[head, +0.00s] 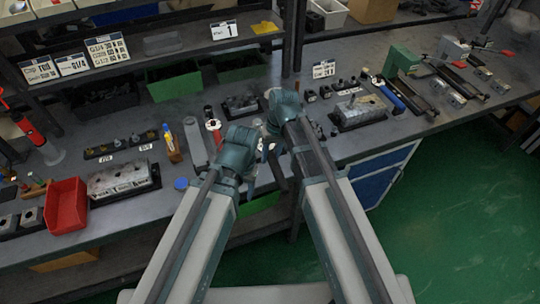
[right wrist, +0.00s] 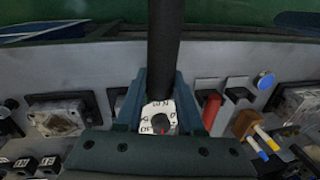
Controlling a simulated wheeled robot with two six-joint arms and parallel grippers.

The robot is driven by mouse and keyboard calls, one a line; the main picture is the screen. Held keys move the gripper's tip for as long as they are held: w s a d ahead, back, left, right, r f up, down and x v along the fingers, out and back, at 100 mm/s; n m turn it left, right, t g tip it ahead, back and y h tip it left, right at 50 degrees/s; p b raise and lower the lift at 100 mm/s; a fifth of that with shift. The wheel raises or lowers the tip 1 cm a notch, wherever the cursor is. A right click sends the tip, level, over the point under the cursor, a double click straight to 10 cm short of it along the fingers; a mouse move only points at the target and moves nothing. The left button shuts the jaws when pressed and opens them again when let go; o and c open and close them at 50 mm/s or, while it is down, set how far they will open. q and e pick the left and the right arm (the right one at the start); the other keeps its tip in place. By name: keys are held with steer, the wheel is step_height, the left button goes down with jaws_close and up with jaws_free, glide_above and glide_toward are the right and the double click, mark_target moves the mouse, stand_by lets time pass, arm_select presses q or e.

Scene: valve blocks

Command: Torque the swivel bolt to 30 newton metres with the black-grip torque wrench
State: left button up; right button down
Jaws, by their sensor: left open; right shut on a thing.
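My right gripper (right wrist: 160,98) is shut on the black-grip torque wrench (right wrist: 163,48). In the right wrist view its black grip runs up from between the fingers. A white dial face (right wrist: 158,115) with numbers, "N m" and a small red mark shows between the fingers. In the head view my right gripper (head: 277,135) is over the middle of the bench, its fingers mostly hidden by the wrist. My left gripper (head: 263,155) is open, just below it. I cannot make out the swivel bolt; a valve block (head: 241,106) sits just behind the grippers.
Other valve blocks stand at left (head: 122,180) and right (head: 358,108). A red bin (head: 66,205), a wooden pen holder (head: 171,152) and a blue disc (head: 181,184) are on the left. A blue-handled tool (head: 388,93) lies at right. A shelf post (head: 292,40) rises behind.

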steer(key=shift+w+r, duration=0.1)
steer(key=shift+w, duration=0.15)
steer(key=shift+r+p, duration=0.5)
steer(key=shift+p, duration=0.15)
step_height(320, 180, up, 7)
steer(key=p, duration=0.6)
steer(key=shift+s+f+p, duration=0.15)
steer(key=shift+f+p, duration=0.05)
steer(key=shift+p, duration=0.1)
steer(key=shift+f, duration=0.1)
